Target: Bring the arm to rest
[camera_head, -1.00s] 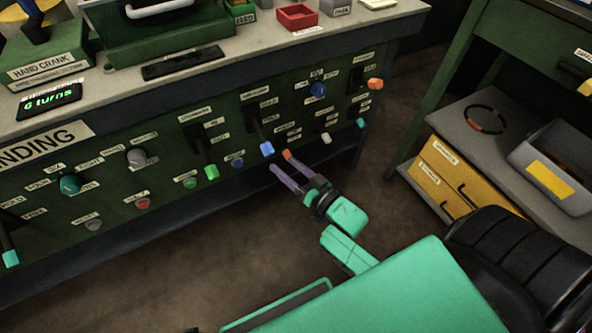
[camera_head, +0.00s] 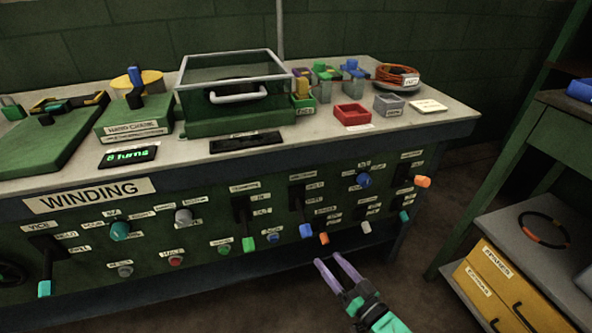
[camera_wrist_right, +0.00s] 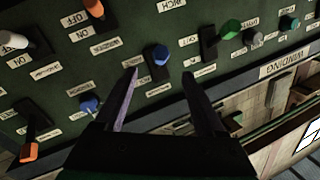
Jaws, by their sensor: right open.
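My right gripper (camera_head: 340,267) is in front of the lower right part of the winding bench's green panel (camera_head: 80,262). Its two purple-grey fingers are apart and nothing is between them. In the right wrist view the open fingers (camera_wrist_right: 160,82) point at the panel, with a blue-tipped lever (camera_wrist_right: 158,56) seen beyond the gap between them. I cannot tell how far the fingertips are from the panel. The orange-tipped lever (camera_head: 324,238) is close to the fingertips in the head view. My left gripper is not in view.
The bench top (camera_head: 300,140) carries a clear-lidded box (camera_head: 235,85), a hand crank (camera_head: 135,110), a display reading 8 turns (camera_head: 128,156) and a red bin (camera_head: 351,115). A shelf (camera_head: 490,225) with yellow drawers (camera_head: 505,280) stands at the right. Dark floor lies between.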

